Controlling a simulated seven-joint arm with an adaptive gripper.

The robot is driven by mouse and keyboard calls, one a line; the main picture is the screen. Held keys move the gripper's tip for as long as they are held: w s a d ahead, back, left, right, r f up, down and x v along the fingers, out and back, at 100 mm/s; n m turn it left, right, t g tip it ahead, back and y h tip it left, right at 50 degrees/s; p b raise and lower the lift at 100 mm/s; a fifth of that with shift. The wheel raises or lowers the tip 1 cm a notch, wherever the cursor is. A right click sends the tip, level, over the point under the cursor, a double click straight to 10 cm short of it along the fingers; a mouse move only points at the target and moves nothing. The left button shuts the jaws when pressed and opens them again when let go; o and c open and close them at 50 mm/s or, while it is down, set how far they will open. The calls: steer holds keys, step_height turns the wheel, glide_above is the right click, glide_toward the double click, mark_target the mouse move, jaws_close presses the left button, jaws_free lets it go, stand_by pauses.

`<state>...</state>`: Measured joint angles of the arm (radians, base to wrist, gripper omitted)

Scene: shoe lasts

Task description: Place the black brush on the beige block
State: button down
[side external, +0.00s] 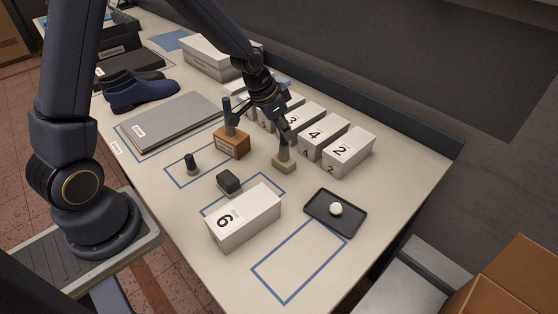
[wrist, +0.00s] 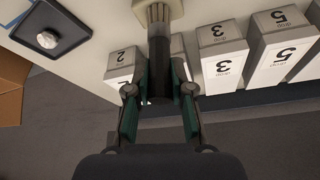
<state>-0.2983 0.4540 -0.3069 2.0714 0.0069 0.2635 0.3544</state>
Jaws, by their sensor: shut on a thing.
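My gripper (side external: 284,134) is shut on the black brush, whose dark round handle stands between the fingers. In the wrist view my gripper (wrist: 158,82) holds the handle of the black brush (wrist: 158,55), with its pale bristles pointing away from me. In the side view the brush (side external: 284,152) is about upright, bristles down, over the small beige block (side external: 284,166). The beige block also shows behind the bristles in the wrist view (wrist: 177,12). The bristles are at or very close to the block's top; I cannot tell whether they touch.
White numbered boxes (side external: 347,152) stand in a row just behind the block. A black tray (side external: 321,221) with a white ball lies to the right. A white box marked 6 (side external: 244,217), a dark block (side external: 229,182) and a wooden holder (side external: 231,145) stand to the left.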

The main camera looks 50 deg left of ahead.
steer(key=shift+f, duration=0.2)
steer(key=c, duration=1)
jaws_free()
steer(key=shift+r, duration=0.15)
steer(key=v, duration=1.2)
steer(key=s+r+n, duration=0.1)
steer(key=s+r, duration=0.1)
steer(key=s, duration=0.4)
steer(key=s+r+n+y, duration=0.1)
steer(key=s+r, duration=0.1)
steer(key=s, duration=0.5)
steer(key=s+r+n+t, duration=0.1)
steer(key=s+r, duration=0.2)
steer(key=s, duration=0.3)
steer(key=shift+s+d+r+n, duration=0.1)
steer(key=shift+s+d+n, duration=0.1)
steer(key=shift+n, duration=0.1)
